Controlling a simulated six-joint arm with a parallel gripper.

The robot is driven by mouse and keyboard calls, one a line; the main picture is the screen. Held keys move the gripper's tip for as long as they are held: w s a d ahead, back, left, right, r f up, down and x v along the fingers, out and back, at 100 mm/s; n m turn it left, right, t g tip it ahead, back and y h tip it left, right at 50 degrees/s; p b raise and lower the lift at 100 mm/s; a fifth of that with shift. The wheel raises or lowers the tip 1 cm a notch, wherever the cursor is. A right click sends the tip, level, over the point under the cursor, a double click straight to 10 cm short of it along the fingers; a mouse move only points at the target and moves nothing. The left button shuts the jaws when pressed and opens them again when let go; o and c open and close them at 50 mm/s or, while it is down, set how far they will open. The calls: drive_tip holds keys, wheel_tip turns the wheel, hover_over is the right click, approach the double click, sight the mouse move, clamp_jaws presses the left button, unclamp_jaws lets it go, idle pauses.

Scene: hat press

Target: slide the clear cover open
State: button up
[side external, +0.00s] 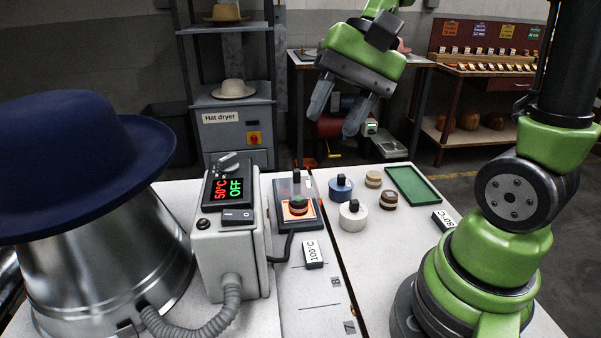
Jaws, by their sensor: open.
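The clear cover (289,188) is a see-through panel on a small dark-framed unit in the middle of the table. A black knob (297,176) stands up at its far side. A round dark and red part with an orange surround (298,206) shows at the unit's near part; how far the cover reaches over it is hard to tell. My gripper (333,122) is open and empty, with its two grey fingers pointing down. It appears above and to the right of the unit in the picture, apart from it.
A control box (230,252) reading 50°C and OFF stands left of the unit, beside a blue hat (70,160) on a metal form. Blue (341,190) and white (353,218) knobbed pieces, small wooden pieces (373,180) and a green tray (413,185) lie to the right.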

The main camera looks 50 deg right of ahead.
drive_tip(key=w+d+f+m+y, duration=0.4)
drive_tip(key=w+d+f+m, duration=0.1)
drive_tip(key=m+t+y, duration=0.3)
drive_tip(key=m+t, duration=0.8)
drive_tip(key=m, duration=0.1)
approach(301, 181)
wheel_tip(301, 181, up, 3)
drive_tip(key=x, duration=1)
drive_tip(key=shift+a+f, duration=0.1)
drive_tip(key=shift+f, duration=0.1)
drive_tip(key=shift+c, duration=0.4)
clamp_jaws()
